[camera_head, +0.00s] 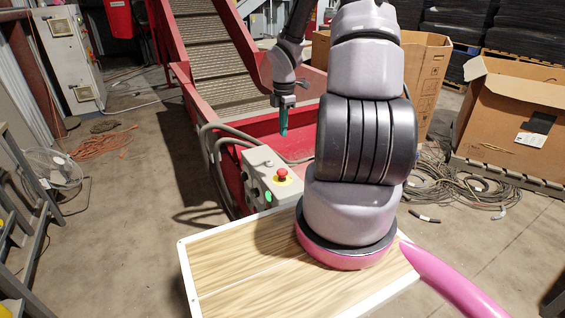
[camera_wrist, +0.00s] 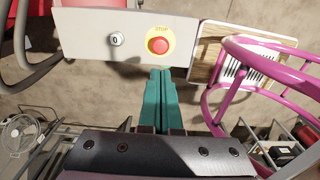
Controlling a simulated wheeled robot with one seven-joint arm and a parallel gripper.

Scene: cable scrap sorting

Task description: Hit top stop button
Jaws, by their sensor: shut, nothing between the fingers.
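The red stop button (camera_head: 282,174) sits in a yellow ring on top of a grey control box (camera_head: 256,180) at the conveyor's near end. In the wrist view the button (camera_wrist: 159,45) shows whole, with the word STOP on its ring. My gripper (camera_head: 283,134) points down, its teal fingers shut and empty. In the head view it appears above the button. In the wrist view the fingertips (camera_wrist: 161,70) appear just below the yellow ring. No contact shows, and the exact height gap is hard to tell.
A key switch (camera_wrist: 115,39) is beside the stop button on the box top. A green button (camera_head: 268,197) is on the box's side. Grey cables (camera_head: 212,150) loop beside the box. The red conveyor (camera_head: 222,75) rises behind. Cardboard boxes (camera_head: 515,115) and cable scrap (camera_head: 470,178) lie right.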

